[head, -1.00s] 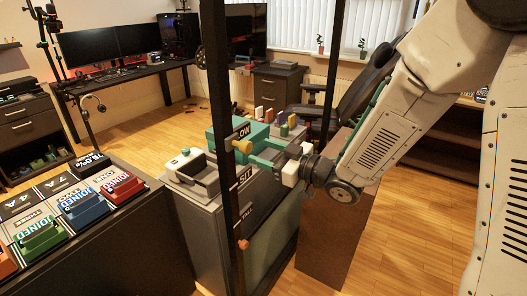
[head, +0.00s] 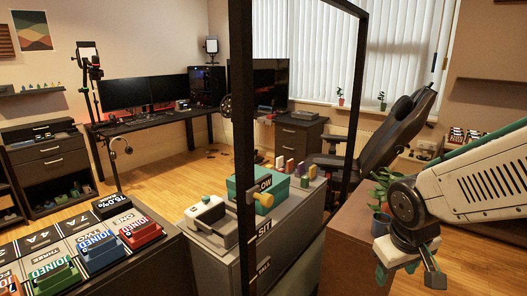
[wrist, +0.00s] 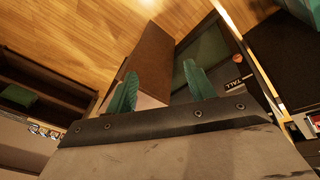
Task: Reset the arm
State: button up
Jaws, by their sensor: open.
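My gripper (head: 397,269) hangs at the lower right of the head view, pointing down, to the right of the grey cabinet and apart from it. In the wrist view the two green fingers of my gripper (wrist: 160,72) stand well apart with nothing between them. The wrist view looks down past them at the wooden floor and a brown block-like piece of furniture (wrist: 147,52). The green box (head: 285,190) with a yellow knob (head: 263,199) sits on the grey cabinet (head: 228,262), left of my gripper.
A black upright frame (head: 242,120) stands before the cabinet. A potted plant (head: 381,190) is close beside my arm. A black office chair (head: 395,135) stands behind. A panel with coloured blocks (head: 95,245) is at lower left. Floor shows at right.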

jog(key=s+r+m, duration=0.1)
jog(key=s+r, duration=0.4)
jog(key=s, duration=0.2)
jog(key=s+r+m+g+y, duration=0.1)
jog(key=s+r, duration=0.4)
jog(key=s, duration=0.3)
jog(key=shift+a+m+y, duration=0.3)
jog(key=shift+a, duration=0.05)
jog(key=shift+d+f, duration=0.1)
